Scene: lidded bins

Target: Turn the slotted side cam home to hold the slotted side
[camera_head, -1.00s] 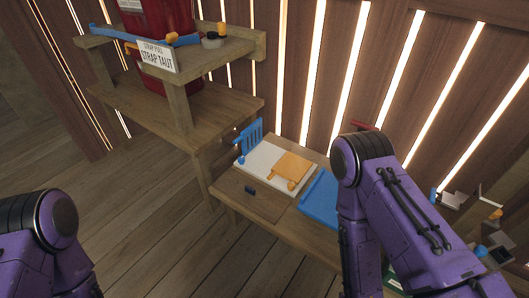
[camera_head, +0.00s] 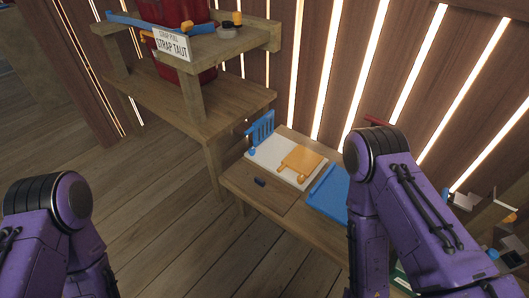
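A blue slotted piece (camera_head: 262,131) stands upright at the back left edge of a white board (camera_head: 285,160) on the low wooden table. It looks like the slotted side. A small blue knob at its foot may be the cam, but it is too small to tell how it is turned. An orange panel (camera_head: 301,161) with a small orange knob lies on the white board. A blue panel (camera_head: 328,194) lies to the right, partly hidden by my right arm. Both my arms show at the lower left and right, but neither gripper is in view.
A taller wooden shelf (camera_head: 200,105) stands at the left, with a red container (camera_head: 180,15), a blue strap and a "STRAP TAUT" sign (camera_head: 172,43). A small dark piece (camera_head: 260,182) lies on the table's front. Small parts lie at the far right. The floor in front is clear.

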